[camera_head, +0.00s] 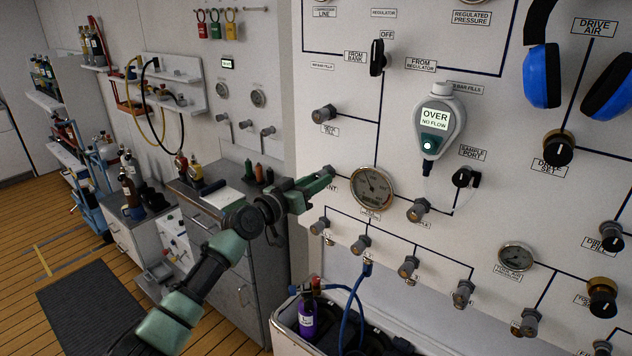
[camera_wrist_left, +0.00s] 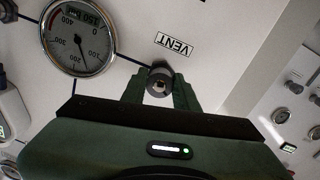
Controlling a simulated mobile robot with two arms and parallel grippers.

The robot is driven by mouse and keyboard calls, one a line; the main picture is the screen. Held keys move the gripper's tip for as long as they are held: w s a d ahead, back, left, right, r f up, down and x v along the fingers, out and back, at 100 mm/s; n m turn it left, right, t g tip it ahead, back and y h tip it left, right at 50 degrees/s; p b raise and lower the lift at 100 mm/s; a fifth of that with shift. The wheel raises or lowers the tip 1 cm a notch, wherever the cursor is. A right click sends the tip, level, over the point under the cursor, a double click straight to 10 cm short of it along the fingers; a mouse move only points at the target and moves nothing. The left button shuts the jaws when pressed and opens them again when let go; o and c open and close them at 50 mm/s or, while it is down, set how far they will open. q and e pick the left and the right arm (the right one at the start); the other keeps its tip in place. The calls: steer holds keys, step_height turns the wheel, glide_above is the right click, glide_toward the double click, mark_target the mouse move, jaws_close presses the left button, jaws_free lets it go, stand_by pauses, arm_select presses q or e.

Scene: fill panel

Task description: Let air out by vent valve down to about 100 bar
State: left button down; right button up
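The vent valve knob (camera_wrist_left: 159,83) is a small round grey knob beside the VENT label (camera_wrist_left: 174,45) in the left wrist view. My left gripper (camera_wrist_left: 159,92) has one finger on each side of this knob, close against it, and appears closed on it. In the head view my left gripper (camera_head: 327,174) reaches the panel left of the gauge and hides the knob. The round pressure gauge (camera_head: 373,188) also shows in the wrist view (camera_wrist_left: 78,38). Its small display seems to read 150 bar, and its needle lies between 100 and 200. My right gripper is not in view.
Other panel knobs (camera_head: 361,244) sit below the gauge. A grey-white analyser (camera_head: 437,122) reading OVER, NO FLOW hangs right of it. A purple cylinder (camera_head: 307,318) with a blue hose (camera_head: 345,318) stands in a trough below. Cabinets (camera_head: 228,262) stand behind my left arm.

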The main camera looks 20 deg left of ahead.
arm_select(q)
steer(key=shift+n, duration=0.3)
steer(key=shift+n+b, duration=0.6)
steer(key=shift+n, duration=2.5)
steer(key=c, duration=1.1)
jaws_free()
steer(key=shift+b+v, duration=0.95)
steer(key=shift+v, duration=3)
